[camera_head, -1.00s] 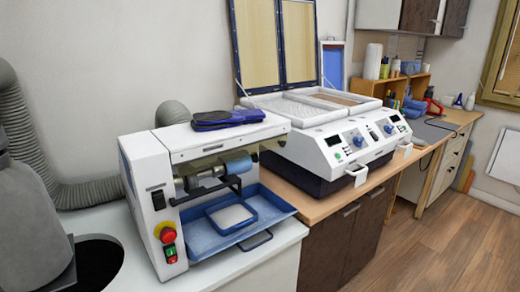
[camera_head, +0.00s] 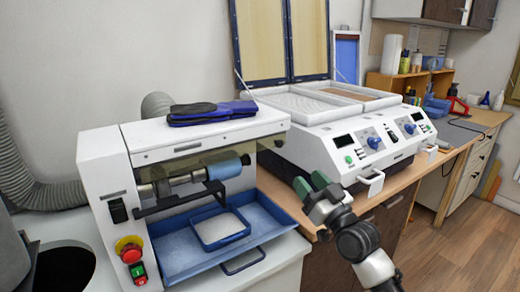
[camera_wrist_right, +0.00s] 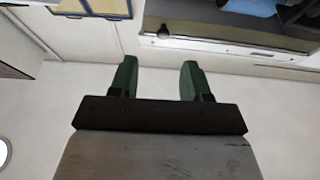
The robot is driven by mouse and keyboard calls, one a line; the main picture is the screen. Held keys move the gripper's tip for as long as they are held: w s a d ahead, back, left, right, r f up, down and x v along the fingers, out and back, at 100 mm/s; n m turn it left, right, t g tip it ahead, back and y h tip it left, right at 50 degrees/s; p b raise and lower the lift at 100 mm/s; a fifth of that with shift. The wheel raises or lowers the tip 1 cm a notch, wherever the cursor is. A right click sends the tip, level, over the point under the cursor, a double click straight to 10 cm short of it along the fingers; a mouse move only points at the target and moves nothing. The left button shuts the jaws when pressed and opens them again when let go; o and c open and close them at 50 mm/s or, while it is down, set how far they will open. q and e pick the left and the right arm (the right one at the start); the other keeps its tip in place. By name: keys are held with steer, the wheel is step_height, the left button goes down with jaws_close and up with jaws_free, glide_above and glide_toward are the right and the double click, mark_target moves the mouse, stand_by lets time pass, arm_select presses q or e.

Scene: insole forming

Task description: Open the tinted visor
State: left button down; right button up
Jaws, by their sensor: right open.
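The tinted visor (camera_head: 264,144) is a see-through olive strip on the front of the white grinding machine (camera_head: 105,160), under its top cover and in front of the blue roller (camera_head: 224,169). It hangs down over the upper part of the opening. My right gripper (camera_head: 311,186) has green fingertips, open and empty, right of the machine and apart from the visor. In the right wrist view the open fingers (camera_wrist_right: 158,78) have nothing between them; a dark olive panel (camera_wrist_right: 240,42), perhaps the visor, shows at the upper right. My left gripper is not in view.
A blue tray (camera_head: 175,248) sits below the roller, with a smaller blue-rimmed tray (camera_head: 222,235) in it. Dark blue insoles (camera_head: 210,113) lie on the machine's top. A white heating press (camera_head: 345,150) with raised lids stands to the right. A grey hose (camera_head: 60,195) is at the left.

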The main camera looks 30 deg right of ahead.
mark_target(281, 146)
steer(key=p+x, duration=0.1)
steer(key=x, duration=0.2)
steer(key=p+x, duration=0.1)
steer(key=x, duration=0.2)
steer(key=r+p+x, duration=0.1)
steer(key=x, duration=0.3)
steer(key=shift+s+a+r, duration=0.1)
steer(key=shift+s+a, duration=0.15)
steer(key=shift+s, duration=0.05)
steer(key=shift+w+r, duration=0.1)
steer(key=shift+w, duration=0.4)
